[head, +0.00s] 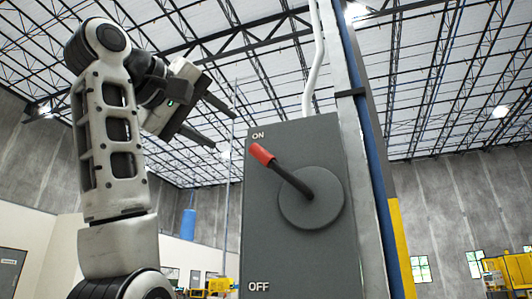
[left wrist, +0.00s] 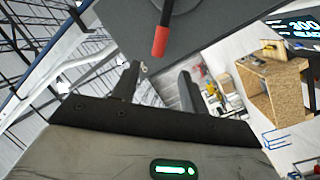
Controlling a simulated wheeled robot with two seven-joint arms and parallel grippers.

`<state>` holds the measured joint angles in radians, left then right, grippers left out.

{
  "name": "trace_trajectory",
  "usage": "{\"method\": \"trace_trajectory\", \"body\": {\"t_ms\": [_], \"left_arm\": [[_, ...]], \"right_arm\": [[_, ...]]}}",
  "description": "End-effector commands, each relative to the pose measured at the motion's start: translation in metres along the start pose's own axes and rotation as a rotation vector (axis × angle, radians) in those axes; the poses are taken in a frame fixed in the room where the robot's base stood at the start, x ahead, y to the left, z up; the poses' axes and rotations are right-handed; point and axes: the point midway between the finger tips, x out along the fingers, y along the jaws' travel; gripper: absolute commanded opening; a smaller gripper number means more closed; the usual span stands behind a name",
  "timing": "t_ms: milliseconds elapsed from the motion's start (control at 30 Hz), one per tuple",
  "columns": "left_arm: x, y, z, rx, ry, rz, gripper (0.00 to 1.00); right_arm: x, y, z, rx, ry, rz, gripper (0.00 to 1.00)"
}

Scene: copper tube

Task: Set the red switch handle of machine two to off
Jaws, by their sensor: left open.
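A grey switch box (head: 262,222) carries the labels ON at its top and OFF at its bottom. Its switch handle (head: 262,154) has a red grip on a dark lever, pivots on a round grey disc (head: 312,198), and points up and left towards ON. In the left wrist view the red grip (left wrist: 160,42) shows just beyond the fingers. My left gripper (head: 222,124) is open and empty, above and to the left of the handle, apart from it. Its two fingers show in the left wrist view (left wrist: 156,82). My right gripper is not in view.
The box is fixed beside a metal post (head: 350,120) with a blue and yellow edge. A white pipe (head: 312,60) runs up from its top. The space left of the box is open. A wooden-coloured box (left wrist: 272,90) stands far below in the left wrist view.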

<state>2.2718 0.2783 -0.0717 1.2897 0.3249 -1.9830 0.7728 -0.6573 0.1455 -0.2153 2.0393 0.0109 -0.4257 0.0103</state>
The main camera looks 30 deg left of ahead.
Motion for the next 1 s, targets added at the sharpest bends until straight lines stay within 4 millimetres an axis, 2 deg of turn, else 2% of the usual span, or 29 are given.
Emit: {"method": "trace_trajectory", "body": {"t_ms": [200,500,700,1000], "left_arm": [[0.049,0.002,-0.002,0.000,-0.004,-0.004,0.44],[0.110,0.002,-0.002,0.000,-0.003,-0.002,0.44],[0.131,0.001,-0.001,0.000,-0.001,-0.001,0.44],[0.137,0.000,0.000,0.000,0.000,0.000,0.44]], "right_arm": [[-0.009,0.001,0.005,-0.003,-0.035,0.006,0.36],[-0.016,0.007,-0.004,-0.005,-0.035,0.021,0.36],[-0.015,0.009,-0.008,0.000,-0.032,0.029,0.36],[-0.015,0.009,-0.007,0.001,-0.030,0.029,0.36]]}}
